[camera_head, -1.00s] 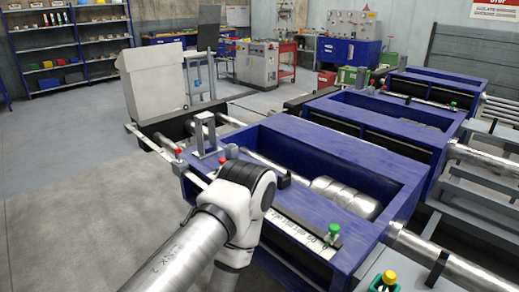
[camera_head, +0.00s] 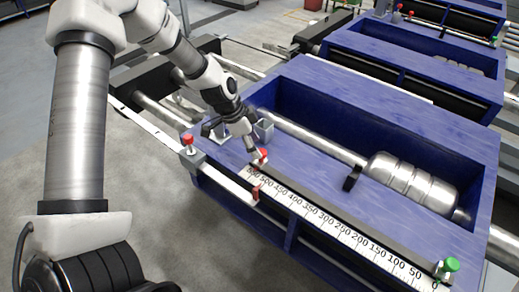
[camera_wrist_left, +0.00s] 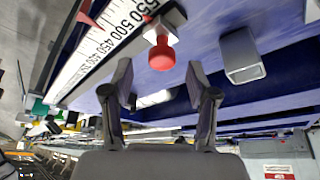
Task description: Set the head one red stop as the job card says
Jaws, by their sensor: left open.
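The red knob (camera_head: 262,155) of the stop stands at the high-number end of a white scale (camera_head: 330,222), near the 550 mark. A red pointer (camera_head: 255,193) lies at the scale's outer edge near that end; its exact reading is unclear. My left gripper (camera_head: 235,138) is open and empty, just beside the red knob. In the left wrist view the red knob (camera_wrist_left: 162,55) shows ahead of the two spread fingers (camera_wrist_left: 160,88), roughly centred and apart from them. No job card is readable. My right gripper is out of view.
A green knob (camera_head: 450,265) stands at the scale's 0 end. Another red knob (camera_head: 187,142) sits on a rail to the left. A grey upright bracket (camera_head: 264,130) stands close to my gripper. The blue frame (camera_head: 310,80) holds a steel roller (camera_head: 410,180).

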